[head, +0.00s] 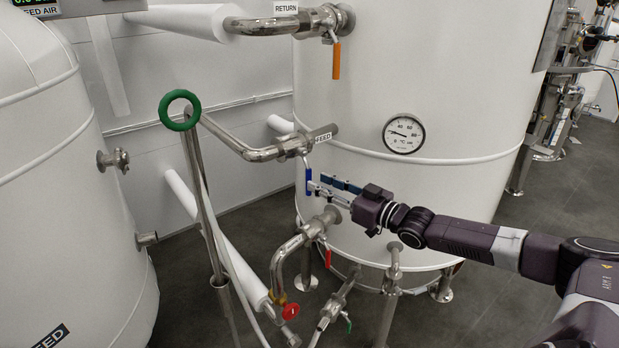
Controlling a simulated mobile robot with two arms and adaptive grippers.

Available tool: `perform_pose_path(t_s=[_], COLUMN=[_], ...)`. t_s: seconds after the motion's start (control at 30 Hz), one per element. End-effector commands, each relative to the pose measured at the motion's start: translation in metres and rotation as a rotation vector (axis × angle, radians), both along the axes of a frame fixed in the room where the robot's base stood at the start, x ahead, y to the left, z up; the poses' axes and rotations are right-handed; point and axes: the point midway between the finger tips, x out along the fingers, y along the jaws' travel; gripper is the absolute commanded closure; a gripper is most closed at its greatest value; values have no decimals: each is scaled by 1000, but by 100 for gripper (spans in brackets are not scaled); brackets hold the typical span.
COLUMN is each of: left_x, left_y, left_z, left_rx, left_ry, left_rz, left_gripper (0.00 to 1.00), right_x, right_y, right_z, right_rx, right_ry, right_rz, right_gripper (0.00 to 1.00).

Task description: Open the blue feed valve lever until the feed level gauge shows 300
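The blue feed valve lever (308,181) hangs straight down from the steel valve beside the FEED label (323,137), in front of the large white tank. My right gripper (314,189) reaches in from the right with its fingertips at the lower part of the lever. I cannot tell whether the fingers touch it or are closed on it. A digital display (37,7) is cut off at the top left; its green digits are only partly readable. No gauge clearly marked as feed level shows. My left gripper is not in view.
An orange lever (336,61) hangs at the RETURN pipe above. A red lever (327,256) and a red handwheel (291,311) are below my gripper. A green ring (180,110) tops a pole at left. A round °C dial (404,134) sits on the tank.

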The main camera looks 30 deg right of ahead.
Motion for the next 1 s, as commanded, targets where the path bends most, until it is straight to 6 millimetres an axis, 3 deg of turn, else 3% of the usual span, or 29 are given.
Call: perform_pose_path(t_s=[0.5,0.97,1.0], left_x=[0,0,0], left_y=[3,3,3], left_z=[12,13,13], left_rx=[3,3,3], left_ry=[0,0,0], left_rz=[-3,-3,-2], left_gripper=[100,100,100], right_x=[44,50,50], right_y=[12,14,14], right_z=[1,0,0], right_rx=[0,-1,-1], right_ry=[-1,1,1], right_rz=[-1,0,0], right_gripper=[71,71,74])
